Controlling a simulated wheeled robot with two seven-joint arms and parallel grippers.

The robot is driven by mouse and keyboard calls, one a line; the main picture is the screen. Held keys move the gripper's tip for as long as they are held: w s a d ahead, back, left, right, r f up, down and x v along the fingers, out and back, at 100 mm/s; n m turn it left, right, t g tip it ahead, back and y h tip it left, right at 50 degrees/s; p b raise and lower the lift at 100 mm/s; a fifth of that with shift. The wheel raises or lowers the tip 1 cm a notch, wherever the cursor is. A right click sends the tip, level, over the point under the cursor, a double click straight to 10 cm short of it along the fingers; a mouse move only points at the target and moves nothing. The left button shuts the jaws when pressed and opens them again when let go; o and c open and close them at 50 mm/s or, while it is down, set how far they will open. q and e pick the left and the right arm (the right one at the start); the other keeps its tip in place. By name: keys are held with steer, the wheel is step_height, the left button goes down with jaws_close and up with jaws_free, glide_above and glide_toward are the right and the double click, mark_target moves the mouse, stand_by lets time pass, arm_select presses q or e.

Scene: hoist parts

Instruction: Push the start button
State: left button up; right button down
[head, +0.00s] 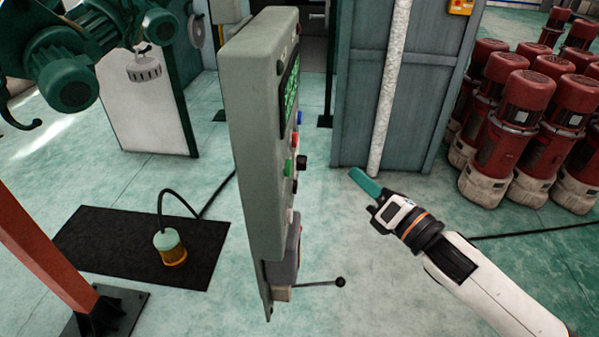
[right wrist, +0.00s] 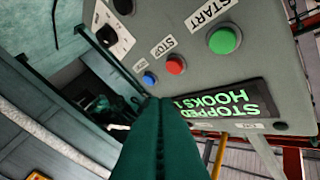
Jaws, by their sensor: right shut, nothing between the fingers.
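The grey control panel (head: 252,140) stands nearly edge-on in the head view, its face turned right. The green button (head: 288,167) sticks out from that face. In the right wrist view the green button (right wrist: 224,40) sits beside a START label, with a red STOP button (right wrist: 176,65) and a blue button (right wrist: 149,78) lower left of it. A display (right wrist: 235,107) reads STOPPED and HOOKS. My right gripper (head: 355,175) is shut and empty, to the right of the panel, its teal fingers pointing at it across a gap. Its fingertips also show in the right wrist view (right wrist: 158,102). My left gripper is out of view.
A lever with a black knob (head: 340,283) juts right from the panel's lower part. A grey cabinet (head: 345,110) with a pale pipe stands behind. Several red motors (head: 525,110) stand at the right. A pendant on a cable (head: 170,247) is at the left over a black mat (head: 100,245).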

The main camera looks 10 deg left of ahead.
mark_target(288, 168)
steer(key=shift+s+r+n, duration=0.5)
steer(key=shift+s+r, duration=0.25)
steer(key=shift+w, duration=0.1)
steer(key=shift+a, duration=0.15)
steer(key=a, duration=0.8)
steer(key=shift+a, duration=0.3)
steer(key=shift+a, duration=0.2)
stand_by(1.3)
steer(key=shift+a, duration=0.25)
